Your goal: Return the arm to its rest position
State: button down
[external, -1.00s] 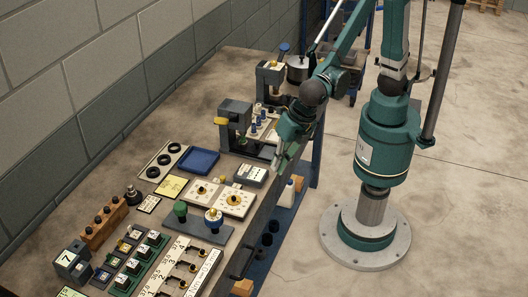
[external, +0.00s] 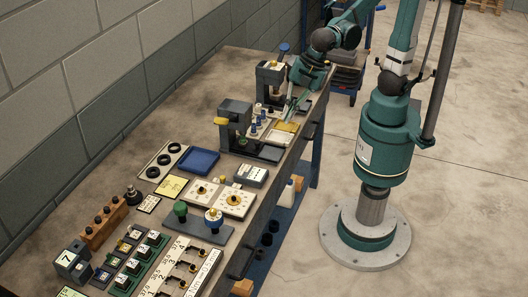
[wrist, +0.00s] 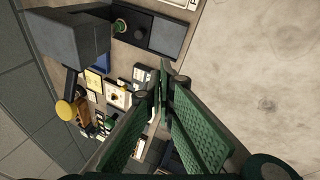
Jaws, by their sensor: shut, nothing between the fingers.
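My gripper (external: 288,112) is over the far right part of the long workbench, beside a tray with blue-capped pieces. Its green fingers (wrist: 165,92) are together at the tips in the wrist view, with nothing between them. The fingers point down; whether they touch anything below is too small to tell. My arm reaches from its base at the right across to the bench's far end.
A grey press-like device (external: 236,117) with a yellow knob stands close to my gripper, and also fills the upper left of the wrist view (wrist: 75,38). Another device (external: 270,78) stands behind. A blue tray (external: 199,161) and dial plates lie nearer. The floor (external: 440,180) is mostly clear.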

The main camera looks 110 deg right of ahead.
jog(key=s+d+m+t, duration=0.1)
jog(key=s+d+m, duration=0.5)
jog(key=s, duration=0.3)
jog(key=s+d+m+t, duration=0.1)
jog(key=s+d+m, duration=0.4)
jog(key=s, duration=0.3)
jog(key=shift+s+d+m+y, duration=0.3)
jog(key=shift+s+d+m, duration=0.1)
jog(key=shift+d, duration=0.05)
dwell(0.8)
